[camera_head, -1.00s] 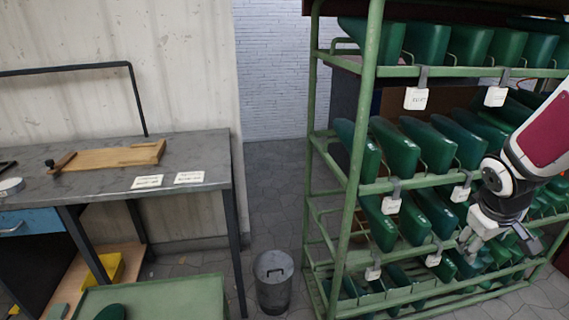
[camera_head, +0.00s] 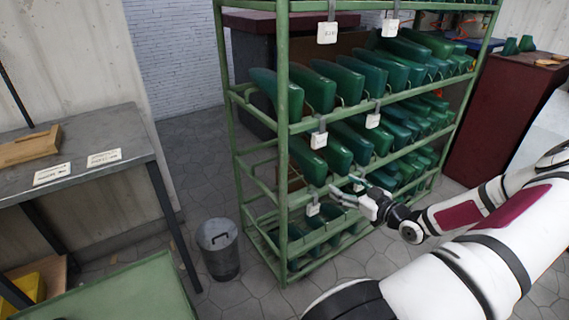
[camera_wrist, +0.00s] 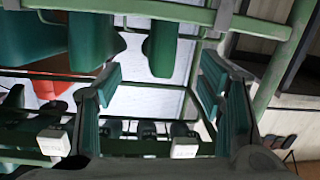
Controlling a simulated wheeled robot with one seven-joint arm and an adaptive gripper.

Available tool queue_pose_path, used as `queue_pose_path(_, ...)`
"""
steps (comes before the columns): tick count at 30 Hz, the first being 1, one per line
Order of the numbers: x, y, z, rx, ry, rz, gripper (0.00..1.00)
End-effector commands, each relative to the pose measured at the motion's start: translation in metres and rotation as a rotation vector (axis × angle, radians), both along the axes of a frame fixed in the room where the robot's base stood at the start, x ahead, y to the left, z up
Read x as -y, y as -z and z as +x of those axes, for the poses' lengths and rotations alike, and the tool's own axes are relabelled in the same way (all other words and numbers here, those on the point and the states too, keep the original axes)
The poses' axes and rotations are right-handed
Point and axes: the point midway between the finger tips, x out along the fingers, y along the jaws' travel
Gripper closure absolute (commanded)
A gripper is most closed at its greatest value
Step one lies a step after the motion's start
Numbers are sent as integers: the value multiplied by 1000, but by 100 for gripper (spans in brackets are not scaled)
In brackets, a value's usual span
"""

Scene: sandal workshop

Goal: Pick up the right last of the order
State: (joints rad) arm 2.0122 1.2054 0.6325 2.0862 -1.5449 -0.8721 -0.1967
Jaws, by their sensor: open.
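Many green lasts stand in rows on the green rack (camera_head: 284,150); one is a last in the middle row (camera_head: 306,158). I cannot tell which is the right last of the order. My gripper (camera_head: 346,188) is open and empty at the rack's front, near the lower rows. In the wrist view my gripper (camera_wrist: 155,88) has its two teal-padded fingers spread apart. A hanging-looking green last (camera_wrist: 160,45) shows beyond and between them, and a larger last (camera_wrist: 92,40) is by the left finger. Nothing is between the pads.
White tags hang on the rack rails, such as one tag (camera_head: 318,139). A grey workbench (camera_head: 110,130) at left bears two cards. A metal bin (camera_head: 218,250) stands on the floor beside a green-topped surface (camera_head: 130,292). A dark red cabinet (camera_head: 500,115) stands behind right.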

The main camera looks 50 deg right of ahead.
Motion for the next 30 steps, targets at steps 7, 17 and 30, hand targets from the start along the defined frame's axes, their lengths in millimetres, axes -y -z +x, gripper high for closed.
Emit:
queue_pose_path(7, 7, -7, -10, 119, 34, -13, 38)
queue_pose_path(17, 18, -5, 48, 117, 31, -11, 38)
queue_pose_path(30, 24, 1, 90, 116, 31, -10, 38)
